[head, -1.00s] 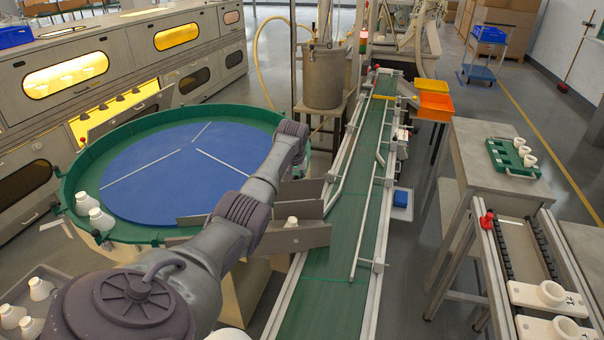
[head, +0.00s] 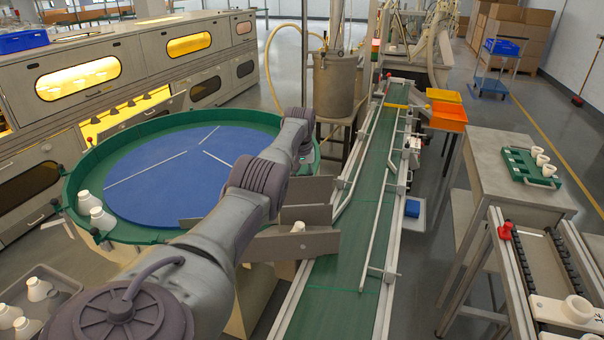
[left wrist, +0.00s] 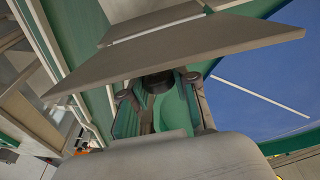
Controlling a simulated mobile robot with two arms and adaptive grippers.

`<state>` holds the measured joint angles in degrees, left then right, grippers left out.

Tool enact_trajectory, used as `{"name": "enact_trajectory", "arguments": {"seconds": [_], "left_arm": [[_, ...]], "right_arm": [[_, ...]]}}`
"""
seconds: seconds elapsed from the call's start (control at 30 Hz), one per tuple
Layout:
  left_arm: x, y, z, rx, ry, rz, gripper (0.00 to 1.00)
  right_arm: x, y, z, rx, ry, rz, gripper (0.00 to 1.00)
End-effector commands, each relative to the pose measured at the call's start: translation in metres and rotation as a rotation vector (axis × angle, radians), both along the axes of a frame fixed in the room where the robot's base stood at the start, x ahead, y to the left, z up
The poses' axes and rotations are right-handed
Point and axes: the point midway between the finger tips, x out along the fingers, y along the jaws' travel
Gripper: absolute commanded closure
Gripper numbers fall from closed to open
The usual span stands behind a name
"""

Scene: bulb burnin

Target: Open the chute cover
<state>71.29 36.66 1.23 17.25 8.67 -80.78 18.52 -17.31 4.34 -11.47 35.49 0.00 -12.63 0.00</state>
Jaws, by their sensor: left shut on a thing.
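The chute between the round table and the conveyor has several grey plates, the nearest one (head: 290,245) lying in front of a white bulb (head: 298,227). I cannot tell which part is the chute cover. In the left wrist view a broad grey plate (left wrist: 180,47) crosses above my left gripper (left wrist: 162,92). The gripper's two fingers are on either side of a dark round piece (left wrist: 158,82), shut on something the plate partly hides. My right gripper is not in view.
The round table (head: 150,160) has a blue top and green rim, with white bulbs (head: 100,217) at its left edge. The green conveyor (head: 345,240) runs beside the chute with metal guide rails. A grey bin (head: 62,282) of bulbs stands at lower left.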

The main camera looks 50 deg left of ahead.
Motion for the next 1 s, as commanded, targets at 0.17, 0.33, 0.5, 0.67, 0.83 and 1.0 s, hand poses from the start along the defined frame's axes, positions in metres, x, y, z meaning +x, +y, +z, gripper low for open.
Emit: {"name": "enact_trajectory", "arguments": {"seconds": [0.17,0.33,0.5,0.67,0.83,1.0], "left_arm": [[0.001,0.001,0.001,0.003,-0.004,0.000,1.00],[0.001,0.001,0.001,0.004,-0.004,0.000,0.56],[0.000,0.001,0.001,0.003,-0.003,0.000,0.47],[0.000,0.001,0.001,0.002,-0.002,0.000,0.47],[0.000,0.000,0.008,0.003,-0.004,0.000,0.47],[-0.004,-0.002,0.029,0.006,-0.004,-0.002,0.47]], "right_arm": [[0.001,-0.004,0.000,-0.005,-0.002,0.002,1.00],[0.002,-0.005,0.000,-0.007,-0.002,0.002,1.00],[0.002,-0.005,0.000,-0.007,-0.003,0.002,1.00],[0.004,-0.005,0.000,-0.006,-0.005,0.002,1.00],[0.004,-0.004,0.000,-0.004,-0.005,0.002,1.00],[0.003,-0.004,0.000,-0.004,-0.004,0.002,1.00]]}}
